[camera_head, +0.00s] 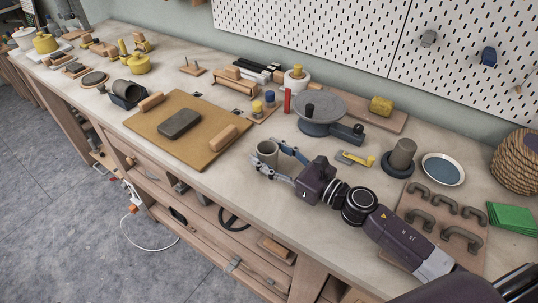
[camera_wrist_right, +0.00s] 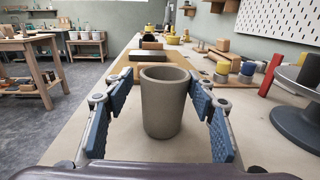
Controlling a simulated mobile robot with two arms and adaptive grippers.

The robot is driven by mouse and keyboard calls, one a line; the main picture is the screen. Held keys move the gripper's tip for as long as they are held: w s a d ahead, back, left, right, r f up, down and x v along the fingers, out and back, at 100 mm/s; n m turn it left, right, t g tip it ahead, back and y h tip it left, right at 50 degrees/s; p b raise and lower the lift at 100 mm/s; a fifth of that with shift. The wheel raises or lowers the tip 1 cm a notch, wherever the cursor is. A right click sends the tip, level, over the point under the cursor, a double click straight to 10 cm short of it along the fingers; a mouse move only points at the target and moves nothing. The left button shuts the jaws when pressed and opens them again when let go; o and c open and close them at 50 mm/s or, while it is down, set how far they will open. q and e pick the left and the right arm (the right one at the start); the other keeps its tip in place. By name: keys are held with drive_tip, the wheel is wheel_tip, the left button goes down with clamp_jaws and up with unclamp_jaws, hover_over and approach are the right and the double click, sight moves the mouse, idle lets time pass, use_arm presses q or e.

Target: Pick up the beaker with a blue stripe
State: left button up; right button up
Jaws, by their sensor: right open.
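A plain grey beaker (camera_head: 267,152) stands upright on the bench, its mouth open at the top. It fills the middle of the right wrist view (camera_wrist_right: 165,108), where I see no blue stripe on its side. My right gripper (camera_head: 274,160) is open, with its blue-padded fingers on either side of this beaker. In the wrist view a gap shows between each pad and the wall. A second grey-brown beaker (camera_head: 403,152) stands on a dark round base at the right, and a grey one (camera_head: 128,87) lies in a black holder at the left. My left gripper is not in view.
A grey turntable (camera_head: 320,105) stands behind the gripper, with a red upright block (camera_head: 287,100) beside it. A tan board (camera_head: 158,133) with a dark block lies to the left. A board with dark handles (camera_head: 418,217) lies at the right. The bench's front edge is close by.

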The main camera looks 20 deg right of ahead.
sight(258, 145)
drive_tip(key=shift+w+a+r+p, duration=0.2)
drive_tip(key=shift+w+a+p, duration=0.1)
drive_tip(key=shift+w, duration=0.15)
drive_tip(key=shift+w+a+r+p, duration=0.15)
drive_tip(key=shift+w+p, duration=0.15)
drive_tip(key=shift+w, duration=0.15)
drive_tip(key=p+x, duration=0.1)
drive_tip(key=x, duration=0.2)
drive_tip(key=shift+w+f, duration=0.15)
drive_tip(key=shift+w, duration=0.05)
drive_tip(key=shift+w+a, duration=0.1)
drive_tip(key=shift+w, duration=0.05)
drive_tip(key=shift+f, duration=0.1)
drive_tip(key=c, duration=1.3)
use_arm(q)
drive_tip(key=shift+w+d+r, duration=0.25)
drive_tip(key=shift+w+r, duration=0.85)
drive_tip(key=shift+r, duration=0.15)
use_arm(e)
clamp_jaws()
